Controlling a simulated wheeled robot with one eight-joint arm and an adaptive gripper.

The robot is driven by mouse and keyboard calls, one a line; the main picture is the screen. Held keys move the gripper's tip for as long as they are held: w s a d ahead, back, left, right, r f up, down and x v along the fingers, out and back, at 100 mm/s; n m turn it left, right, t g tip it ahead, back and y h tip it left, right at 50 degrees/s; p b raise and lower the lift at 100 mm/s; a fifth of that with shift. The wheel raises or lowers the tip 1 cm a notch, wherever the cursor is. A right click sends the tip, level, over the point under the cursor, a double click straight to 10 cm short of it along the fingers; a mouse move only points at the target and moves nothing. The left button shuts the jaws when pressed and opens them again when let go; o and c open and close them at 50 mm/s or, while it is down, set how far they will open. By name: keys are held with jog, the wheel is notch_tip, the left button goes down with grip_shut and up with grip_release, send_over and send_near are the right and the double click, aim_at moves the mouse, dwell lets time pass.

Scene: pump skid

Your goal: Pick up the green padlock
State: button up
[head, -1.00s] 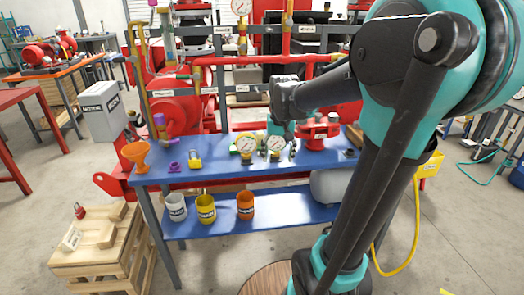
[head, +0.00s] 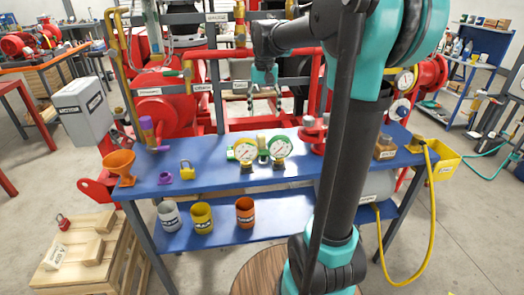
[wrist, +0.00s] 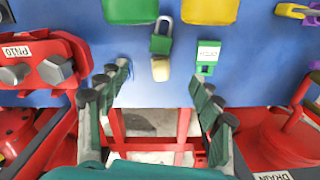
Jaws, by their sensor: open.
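The green padlock (wrist: 160,44), with a grey shackle, lies on the blue table in the wrist view, between the green and yellow gauge bodies. A small tan piece (wrist: 160,69) is right by it, toward my gripper. In the head view the padlock (head: 262,142) shows only in part between the two gauges. My gripper (wrist: 160,80) is open and empty, its fingers spread on either side of the padlock's line, apart from it. In the head view my gripper (head: 264,98) is beyond the table's back edge.
A white-dial gauge (head: 246,152) and a green-rimmed gauge (head: 279,148) stand close beside the padlock. A green tagged item (wrist: 207,57) lies to its right in the wrist view. A red flanged part (wrist: 45,65) is at left. A yellow padlock (head: 187,171) lies farther left on the table.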

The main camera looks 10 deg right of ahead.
send_over(264, 152)
notch_tip(264, 152, down, 11)
jog(key=shift+f, duration=0.1)
jog(key=shift+s+a+f, duration=0.1)
jog(key=shift+s+f, duration=0.05)
jog(key=shift+f, duration=2.9)
jog(key=c, duration=1.5)
jog(key=shift+r, duration=0.1)
jog(key=shift+r, duration=0.1)
notch_tip(264, 152, up, 20)
